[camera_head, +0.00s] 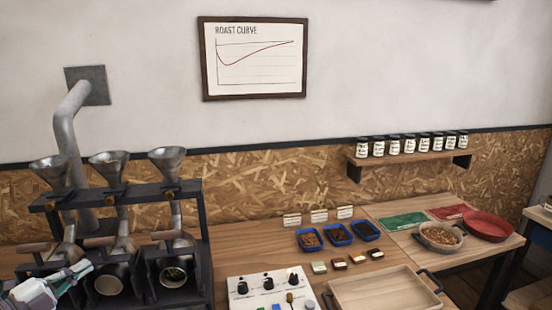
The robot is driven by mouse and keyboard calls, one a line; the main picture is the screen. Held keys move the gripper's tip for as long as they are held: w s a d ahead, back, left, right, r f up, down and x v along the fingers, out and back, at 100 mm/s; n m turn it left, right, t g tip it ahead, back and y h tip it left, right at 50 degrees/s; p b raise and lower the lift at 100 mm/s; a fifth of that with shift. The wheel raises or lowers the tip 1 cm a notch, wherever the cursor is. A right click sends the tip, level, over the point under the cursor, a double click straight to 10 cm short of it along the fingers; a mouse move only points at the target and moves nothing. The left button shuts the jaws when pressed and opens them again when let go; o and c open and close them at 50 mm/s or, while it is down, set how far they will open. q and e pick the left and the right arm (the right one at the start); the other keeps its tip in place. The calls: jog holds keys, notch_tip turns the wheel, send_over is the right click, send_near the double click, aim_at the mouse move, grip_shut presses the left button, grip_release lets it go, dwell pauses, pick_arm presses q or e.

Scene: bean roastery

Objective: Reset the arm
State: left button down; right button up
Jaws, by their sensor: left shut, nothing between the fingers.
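My left gripper (84,268) comes in at the lower left corner of the head view. Its fingers are shut with nothing between them. They point up and to the right, in front of the left part of the dark roaster frame (120,196). I cannot tell whether they touch it. My right gripper is not in view.
The frame carries metal funnels (109,160) and drums with wooden handles. A white control panel (272,292), an empty wooden tray (385,290), blue bean trays (337,234), a bowl of beans (439,236) and a red dish (488,226) stand to the right. Jars (409,145) line a wall shelf.

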pick_arm(q)
jog(key=s+d+f+n+g+y, duration=0.2)
jog(key=s+d+f+n+y, duration=0.4)
jog(key=f, duration=0.4)
jog(key=s+d+f+n+g+y, duration=0.25)
jog(key=s+d+f+n, duration=0.3)
jog(key=f+n, duration=0.35)
jog(key=s+d+f+n+g, duration=0.2)
jog(key=s+d+g, duration=0.3)
jog(key=s, duration=0.5)
jog(key=s+d+f+n+g, duration=0.25)
jog(key=s+d, duration=0.35)
jog(key=s, duration=0.4)
notch_tip(320, 180, down, 30)
jog(key=s+r+g+b, duration=0.1)
jog(key=s+g+b, duration=0.1)
jog(key=s+a+f+g+b, duration=0.1)
jog(key=s+a+f+b, duration=0.1)
jog(key=s+f, duration=1.3)
jog(key=shift+s+a+f+m, duration=0.35)
jog(key=shift+a+f+m, duration=0.1)
jog(key=shift+f, duration=0.35)
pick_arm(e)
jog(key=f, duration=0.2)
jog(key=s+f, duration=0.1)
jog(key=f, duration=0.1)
